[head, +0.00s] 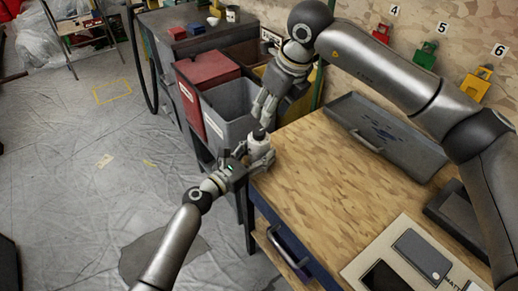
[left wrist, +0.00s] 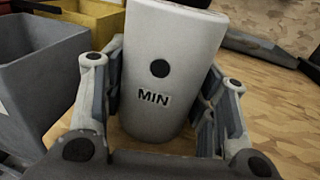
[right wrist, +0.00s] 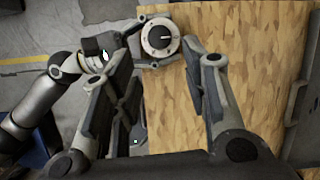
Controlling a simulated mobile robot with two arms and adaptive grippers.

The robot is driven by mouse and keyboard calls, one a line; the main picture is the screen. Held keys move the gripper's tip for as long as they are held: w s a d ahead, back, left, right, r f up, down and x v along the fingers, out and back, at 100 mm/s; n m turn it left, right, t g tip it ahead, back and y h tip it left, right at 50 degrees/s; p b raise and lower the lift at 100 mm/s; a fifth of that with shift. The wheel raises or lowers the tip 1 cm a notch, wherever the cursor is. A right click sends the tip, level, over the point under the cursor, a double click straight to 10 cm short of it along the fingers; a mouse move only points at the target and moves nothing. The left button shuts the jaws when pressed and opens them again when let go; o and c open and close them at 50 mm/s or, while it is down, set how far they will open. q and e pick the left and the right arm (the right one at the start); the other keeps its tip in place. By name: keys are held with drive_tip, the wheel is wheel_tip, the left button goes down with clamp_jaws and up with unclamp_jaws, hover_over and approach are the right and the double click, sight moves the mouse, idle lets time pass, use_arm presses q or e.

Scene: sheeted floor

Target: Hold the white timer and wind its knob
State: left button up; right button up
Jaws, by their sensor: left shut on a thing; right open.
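The white timer (left wrist: 166,80) is a pale cylinder marked MIN with a black dot, filling the middle of the left wrist view. My left gripper (head: 258,152) is shut on its sides, near the left edge of the wooden table. In the right wrist view the timer's top shows its round dial and knob (right wrist: 160,38) with a light pointer line. My right gripper (right wrist: 165,80) is open and empty; the knob shows beyond and between its fingers. In the head view the right gripper (head: 264,106) is just above the timer, with the gap hard to judge.
The wooden table (head: 330,175) holds a grey tray (head: 385,125) at the back and a board with dark items (head: 410,250) at the front right. Grey (head: 228,105) and red (head: 205,75) bins stand beyond the timer. Coloured padlocks hang on the wall.

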sight(259, 131)
drive_tip(key=shift+o, duration=0.2)
drive_tip(key=n, duration=0.2)
drive_tip(key=w+n, duration=0.1)
drive_tip(key=n, duration=0.1)
drive_tip(key=a+n, duration=0.1)
drive_tip(key=n, duration=0.1)
drive_tip(key=shift+w+r+g+h, duration=0.15)
drive_tip(key=shift+w+g+h, duration=0.05)
drive_tip(key=shift+g+h, duration=0.2)
drive_tip(key=f+n, duration=0.3)
drive_tip(key=n, duration=0.2)
drive_tip(key=w+a+f+n+g+h, duration=0.1)
drive_tip(key=f+n, duration=0.2)
drive_tip(key=n, duration=0.3)
drive_tip(key=f+n+g+h, duration=0.1)
drive_tip(key=f+n, duration=0.2)
drive_tip(key=n, duration=0.3)
drive_tip(key=shift+w+a+f, duration=0.1)
drive_tip(key=shift+w+a, duration=0.1)
drive_tip(key=shift+a, duration=0.2)
drive_tip(key=shift+c, duration=0.4)
drive_tip(key=c, duration=1)
